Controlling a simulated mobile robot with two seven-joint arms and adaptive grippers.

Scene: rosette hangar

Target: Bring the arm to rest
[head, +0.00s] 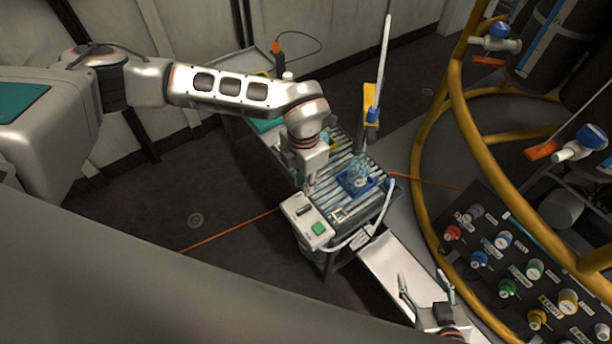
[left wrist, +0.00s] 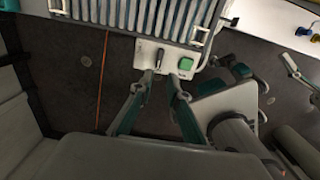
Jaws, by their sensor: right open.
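My left arm (head: 230,90) reaches in from the left of the head view and bends down over the roller conveyor (head: 362,213). My left gripper (head: 309,182) points down at the conveyor's left edge, its fingers partly hidden by the wrist. My right gripper (head: 425,284) is at the lower right of the head view, open and empty, over a pale tray (head: 390,262).
The control box (head: 306,222) has a green button (head: 318,228). A blue holder (head: 347,187) with a clear item sits on the rollers. A white pole (head: 384,60) stands behind. A yellow rail (head: 455,95) and a connector panel (head: 490,240) fill the right. Dark floor lies left.

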